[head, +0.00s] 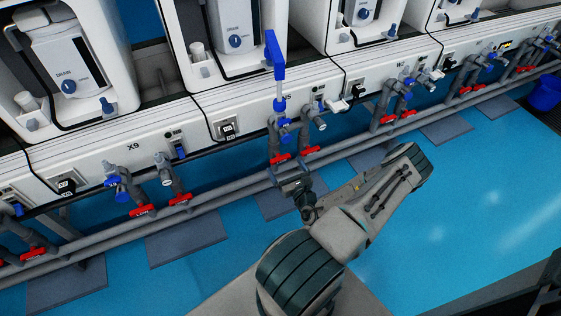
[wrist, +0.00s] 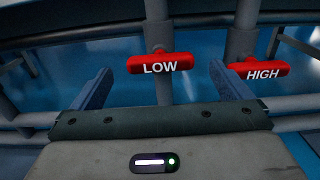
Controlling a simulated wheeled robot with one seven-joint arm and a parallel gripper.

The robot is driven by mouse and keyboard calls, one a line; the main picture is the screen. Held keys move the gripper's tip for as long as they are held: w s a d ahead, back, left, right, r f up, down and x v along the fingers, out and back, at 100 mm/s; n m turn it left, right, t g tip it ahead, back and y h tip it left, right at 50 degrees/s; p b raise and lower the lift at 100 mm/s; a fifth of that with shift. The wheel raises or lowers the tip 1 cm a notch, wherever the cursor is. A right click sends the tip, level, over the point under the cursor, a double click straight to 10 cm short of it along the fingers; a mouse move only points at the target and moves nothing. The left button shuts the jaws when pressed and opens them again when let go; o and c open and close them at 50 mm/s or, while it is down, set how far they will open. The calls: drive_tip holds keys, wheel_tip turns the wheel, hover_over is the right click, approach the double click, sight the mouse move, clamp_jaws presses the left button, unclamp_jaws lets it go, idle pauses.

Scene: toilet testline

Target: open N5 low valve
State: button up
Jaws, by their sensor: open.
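The red LOW valve handle (wrist: 160,64) lies crosswise in front of a vertical grey pipe in the wrist view. It sits between and just beyond the tips of my gripper (wrist: 160,84), whose two fingers are open and empty. In the head view the red low valve handle (head: 279,159) is the left one of a pair under a white unit. My gripper (head: 296,186) is just below it there.
The red HIGH valve handle (wrist: 262,69) is close right of my right finger. It also shows in the head view (head: 309,150). A horizontal grey pipe (head: 235,195) runs along the row. Other red valves (head: 143,211) are on both sides. The blue floor (head: 470,210) is clear at right.

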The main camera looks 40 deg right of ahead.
sight(282, 161)
drive_tip(key=b+x, duration=0.1)
drive_tip(key=x, duration=0.4)
drive_tip(key=c, duration=1)
